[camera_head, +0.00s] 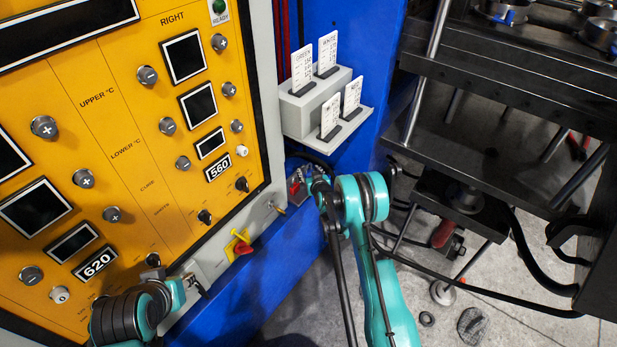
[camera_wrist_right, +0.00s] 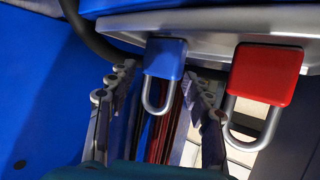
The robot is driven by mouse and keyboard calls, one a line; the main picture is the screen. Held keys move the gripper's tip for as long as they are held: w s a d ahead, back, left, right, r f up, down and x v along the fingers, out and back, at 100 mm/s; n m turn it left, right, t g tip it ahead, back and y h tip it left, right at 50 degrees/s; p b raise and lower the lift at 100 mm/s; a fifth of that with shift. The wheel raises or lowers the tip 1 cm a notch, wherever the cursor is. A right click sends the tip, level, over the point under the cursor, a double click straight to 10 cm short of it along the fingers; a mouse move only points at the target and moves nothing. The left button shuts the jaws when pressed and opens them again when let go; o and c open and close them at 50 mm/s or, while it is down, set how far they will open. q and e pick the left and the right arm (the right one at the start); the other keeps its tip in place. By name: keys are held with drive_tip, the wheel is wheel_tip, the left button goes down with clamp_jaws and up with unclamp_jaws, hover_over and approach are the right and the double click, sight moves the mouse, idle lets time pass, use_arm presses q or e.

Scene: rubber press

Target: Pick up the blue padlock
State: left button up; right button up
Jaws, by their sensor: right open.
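The blue padlock (camera_wrist_right: 164,58) hangs with its silver shackle downward below a pale metal edge in the right wrist view. My right gripper (camera_wrist_right: 158,82) is open, with one finger on each side of the blue padlock; I cannot tell whether they touch it. In the head view my right gripper (camera_head: 304,184) reaches the blue panel below the card shelf, and the blue padlock cannot be made out there. My left gripper (camera_head: 194,282) is small and partly hidden by its arm at the lower left, near the control panel; its jaw state is unclear.
A red padlock (camera_wrist_right: 266,74) hangs right of the blue one, close to my right finger. The yellow control panel (camera_head: 120,140) fills the left. A grey shelf (camera_head: 340,128) with white cards sits above my right gripper. The dark press (camera_head: 500,100) stands at the right.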

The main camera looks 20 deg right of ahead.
sight(309, 173)
drive_tip(key=shift+w, duration=0.1)
drive_tip(key=c, duration=1)
drive_tip(key=shift+r, duration=0.1)
wheel_tip(309, 173, up, 10)
drive_tip(key=p, duration=0.4)
